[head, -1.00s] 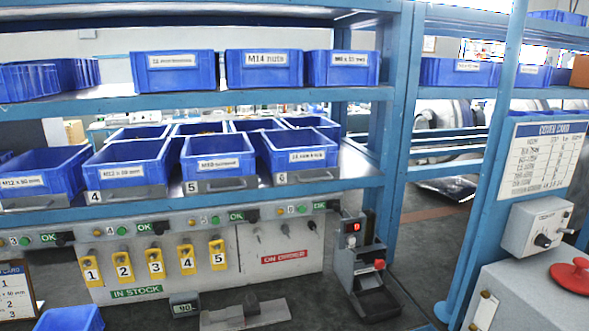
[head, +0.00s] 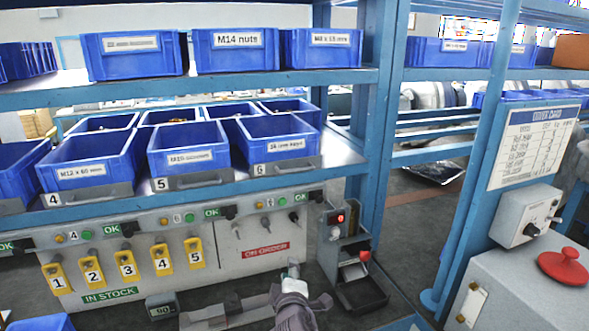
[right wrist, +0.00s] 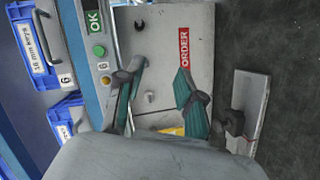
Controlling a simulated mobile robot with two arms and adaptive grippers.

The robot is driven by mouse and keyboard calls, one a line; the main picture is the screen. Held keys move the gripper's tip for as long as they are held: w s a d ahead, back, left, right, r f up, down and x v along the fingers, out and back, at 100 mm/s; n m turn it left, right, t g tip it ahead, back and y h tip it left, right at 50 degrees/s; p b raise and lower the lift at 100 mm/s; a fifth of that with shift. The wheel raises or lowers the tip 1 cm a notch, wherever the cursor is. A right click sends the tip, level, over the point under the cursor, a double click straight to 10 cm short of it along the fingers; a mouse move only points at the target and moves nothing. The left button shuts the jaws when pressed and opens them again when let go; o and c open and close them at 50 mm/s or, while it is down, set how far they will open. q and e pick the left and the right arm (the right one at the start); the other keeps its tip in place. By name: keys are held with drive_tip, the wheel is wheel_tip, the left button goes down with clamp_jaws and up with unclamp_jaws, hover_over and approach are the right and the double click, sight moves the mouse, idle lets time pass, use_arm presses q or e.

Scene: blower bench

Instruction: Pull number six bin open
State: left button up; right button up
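The number six bin (head: 279,126) is a blue bin on the middle shelf, rightmost in its front row, labelled with a 6 on its grey front holder. Its grey handle (head: 290,168) faces me below the bin's label. In the right wrist view the handle (right wrist: 45,38) shows at the upper left, beside the 6 tag. My right gripper (head: 291,270) is below the shelf, in front of the grey panel and apart from the handle. In the right wrist view its two teal fingers (right wrist: 160,90) are spread with nothing between them. My left gripper is not in view.
Bin five (head: 187,147) stands just left of bin six. Below the shelf is a panel (head: 225,255) with knobs, green buttons and yellow numbered tags. A grey device with a red button (head: 353,275) stands right of my gripper. A blue upright post (head: 385,120) rises right of bin six.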

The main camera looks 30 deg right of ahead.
sight(297, 171)
drive_tip(key=w+d+r+n+t+h, duration=0.1)
drive_tip(key=w+d+r+h, duration=0.1)
drive_tip(key=r, duration=0.6)
drive_tip(key=w+d+r+n+t+h, duration=0.1)
drive_tip(key=r+t+h, duration=0.1)
drive_tip(key=r, duration=0.7)
drive_tip(key=p+x, duration=0.1)
drive_tip(key=x, duration=0.3)
drive_tip(key=p+x, duration=0.1)
drive_tip(key=x, duration=0.3)
drive_tip(key=p+x, duration=0.1)
drive_tip(key=x, duration=0.3)
drive_tip(key=shift+w+d+f, duration=0.1)
drive_tip(key=shift+d+f, duration=0.1)
drive_tip(key=shift+f, duration=0.1)
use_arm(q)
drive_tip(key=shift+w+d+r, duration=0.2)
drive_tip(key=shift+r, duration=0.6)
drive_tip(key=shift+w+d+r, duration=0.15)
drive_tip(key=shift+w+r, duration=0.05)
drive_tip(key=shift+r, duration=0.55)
use_arm(e)
drive_tip(key=shift+w+d+r, duration=0.1)
drive_tip(key=shift+w+d, duration=0.4)
drive_tip(key=shift+w, duration=0.1)
drive_tip(key=shift+c, duration=0.2)
clamp_jaws()
